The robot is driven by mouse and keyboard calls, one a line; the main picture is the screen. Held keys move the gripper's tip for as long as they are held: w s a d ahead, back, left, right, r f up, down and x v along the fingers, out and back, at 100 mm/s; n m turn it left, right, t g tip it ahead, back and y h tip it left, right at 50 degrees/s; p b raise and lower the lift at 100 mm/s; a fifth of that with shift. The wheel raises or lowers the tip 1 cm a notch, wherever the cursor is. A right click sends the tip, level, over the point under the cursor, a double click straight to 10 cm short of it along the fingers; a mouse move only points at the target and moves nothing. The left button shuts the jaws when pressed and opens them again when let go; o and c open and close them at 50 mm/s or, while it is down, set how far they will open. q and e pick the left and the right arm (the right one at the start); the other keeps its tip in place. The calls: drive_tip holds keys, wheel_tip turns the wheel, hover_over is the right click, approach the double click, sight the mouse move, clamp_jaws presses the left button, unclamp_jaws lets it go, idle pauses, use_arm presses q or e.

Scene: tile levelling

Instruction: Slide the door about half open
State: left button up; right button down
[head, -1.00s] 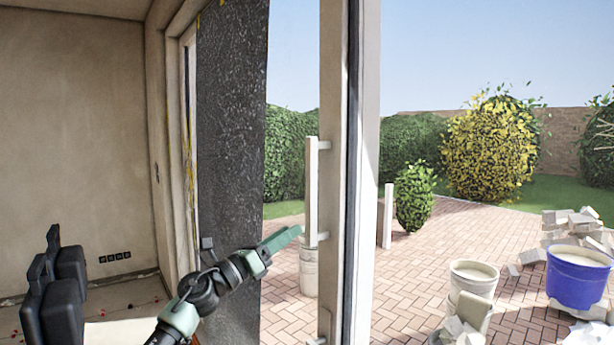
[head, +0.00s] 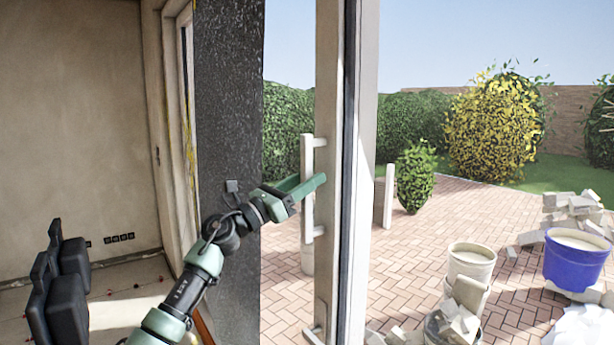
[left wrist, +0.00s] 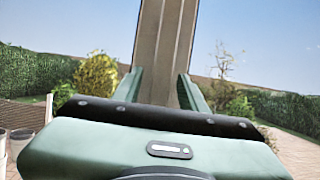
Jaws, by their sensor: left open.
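The sliding door is glazed, with a pale upright frame (head: 329,90). A pale vertical bar handle (head: 307,158) stands off the frame's left side on short brackets. My left gripper (head: 312,184) is open, its green fingers reaching across the handle at mid-height towards the frame. In the left wrist view, a beige upright (left wrist: 160,45) rises between the open finger tips (left wrist: 160,82). I cannot tell whether the fingers touch the handle. My right gripper is not in view.
A dark speckled panel (head: 228,120) stands left of the door, close behind my left arm. Outside are brick paving (head: 440,225), a blue bucket (head: 575,262), a pale bucket (head: 470,262) and piled blocks (head: 570,215). Dark objects (head: 62,290) stand at lower left.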

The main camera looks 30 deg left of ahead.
use_arm(q)
drive_tip(key=shift+c, duration=0.3)
clamp_jaws()
idle(1.1)
